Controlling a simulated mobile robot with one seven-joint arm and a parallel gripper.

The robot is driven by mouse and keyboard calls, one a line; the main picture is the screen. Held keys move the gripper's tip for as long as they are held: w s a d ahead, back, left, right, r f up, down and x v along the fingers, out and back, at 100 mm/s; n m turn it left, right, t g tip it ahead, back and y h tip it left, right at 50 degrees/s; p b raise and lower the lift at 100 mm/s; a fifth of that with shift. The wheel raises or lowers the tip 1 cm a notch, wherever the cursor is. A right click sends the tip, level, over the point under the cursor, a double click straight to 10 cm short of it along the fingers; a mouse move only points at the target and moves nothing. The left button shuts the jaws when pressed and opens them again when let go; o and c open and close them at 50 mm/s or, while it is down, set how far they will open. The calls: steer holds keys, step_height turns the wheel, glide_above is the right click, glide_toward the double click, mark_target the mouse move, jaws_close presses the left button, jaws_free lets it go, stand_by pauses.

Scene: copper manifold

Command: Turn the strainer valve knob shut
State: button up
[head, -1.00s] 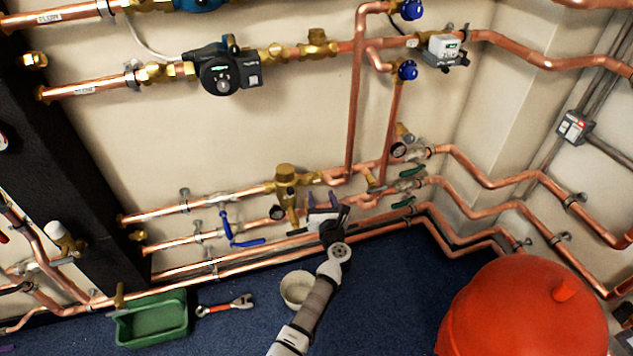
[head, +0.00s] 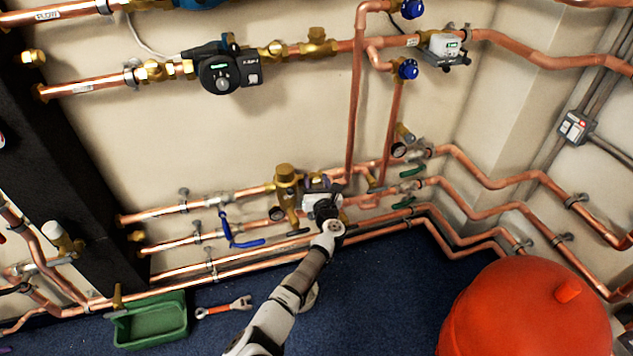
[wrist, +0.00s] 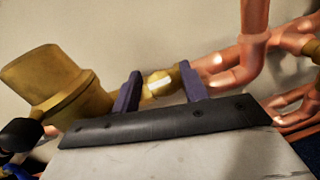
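The brass strainer valve (head: 286,188) sits on the lower copper pipes in the head view, with a wide round brass cap on top. I cannot tell for certain which part is its knob. The valve's cap and body (wrist: 45,78) fill the left of the wrist view. My gripper (head: 320,184) is just right of the valve in the head view. In the wrist view my gripper (wrist: 160,88) has two purple fingers standing apart. A short brass fitting (wrist: 160,82) shows between them, apparently behind. I see nothing gripped.
Copper pipes (head: 190,240) run along the wall around the valve. A blue lever handle (head: 228,230) is to the left. A green tray (head: 150,322) and a wrench (head: 224,308) lie on the blue floor. A large red vessel (head: 525,318) stands at right. A pale pot is mostly hidden behind my arm.

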steer(key=c, duration=0.8)
steer(key=shift+d+f+n+y+b, duration=0.1)
steer(key=shift+n+y+b, duration=0.2)
steer(key=shift+n, duration=0.3)
steer(key=n+g+y+b, duration=0.1)
steer(key=n+y, duration=0.1)
steer(key=n, duration=0.2)
steer(key=shift+f+b, duration=0.1)
steer(key=shift+b, duration=0.2)
steer(key=n+g+y+b, duration=0.1)
steer(key=n+y, duration=0.1)
steer(key=n, duration=0.1)
steer(key=n+g+y+b, duration=0.1)
steer(key=n+g, duration=0.1)
steer(key=n, duration=0.2)
steer(key=shift+d+y, duration=0.1)
steer(key=shift+y, duration=0.3)
steer(key=n+g, duration=0.1)
steer(key=n, duration=0.2)
steer(key=n+g+y, duration=0.1)
steer(key=n+g, duration=0.1)
steer(key=n, duration=0.1)
steer(key=shift+r+b, duration=0.2)
steer(key=shift+b, duration=0.15)
steer(key=n+g, duration=0.3)
steer(key=n, duration=0.1)
steer(key=shift+n, duration=0.4)
